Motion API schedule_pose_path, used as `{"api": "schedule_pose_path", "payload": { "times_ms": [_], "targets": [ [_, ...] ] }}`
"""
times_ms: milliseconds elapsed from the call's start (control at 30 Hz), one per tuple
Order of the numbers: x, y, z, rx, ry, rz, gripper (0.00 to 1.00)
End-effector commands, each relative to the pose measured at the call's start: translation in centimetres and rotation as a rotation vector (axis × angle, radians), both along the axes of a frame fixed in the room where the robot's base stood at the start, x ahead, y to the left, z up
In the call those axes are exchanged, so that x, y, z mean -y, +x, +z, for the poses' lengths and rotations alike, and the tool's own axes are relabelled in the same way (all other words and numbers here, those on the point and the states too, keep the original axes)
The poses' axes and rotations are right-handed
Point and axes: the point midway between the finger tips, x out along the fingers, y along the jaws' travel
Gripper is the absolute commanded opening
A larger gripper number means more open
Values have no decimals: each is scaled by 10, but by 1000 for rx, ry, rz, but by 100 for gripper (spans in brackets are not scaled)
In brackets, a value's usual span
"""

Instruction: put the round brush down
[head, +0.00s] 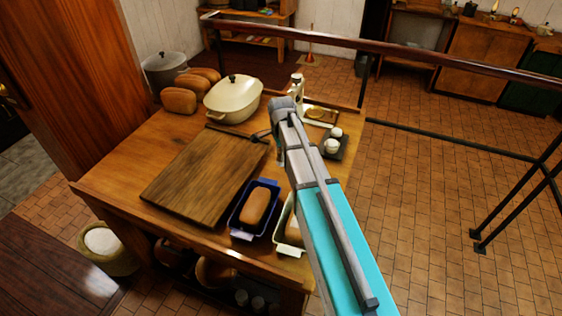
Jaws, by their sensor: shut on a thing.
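My arm reaches in from the lower right, and my gripper (279,156) points down over the table, by the far right corner of the cutting board. It is small and partly hidden by my own wrist. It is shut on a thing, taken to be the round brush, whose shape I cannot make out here. A thin dark piece shows just left of the gripper, over the board's far edge; I cannot tell what it belongs to. The wooden table (122,165) lies below.
The cutting board (205,175) is bare. A blue loaf tin (238,216) and a pale tin (283,238) stand in front. A cream pot (233,98), several loaves (180,100) and a grey pot (163,69) stand behind. A dark tray (340,150) with white cups is right. A rail (420,50) runs behind.

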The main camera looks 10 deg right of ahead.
Motion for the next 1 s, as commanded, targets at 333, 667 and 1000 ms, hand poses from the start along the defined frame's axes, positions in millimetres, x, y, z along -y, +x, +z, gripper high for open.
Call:
{"api": "schedule_pose_path", "payload": {
  "times_ms": [333, 667, 1000],
  "targets": [
    [0, 2, -3, 0, 0, 0, 0],
    [-1, 8, -29, 0, 0, 1, 0],
    [-1, 8, -40, 0, 0, 1, 0]
  ]
}}
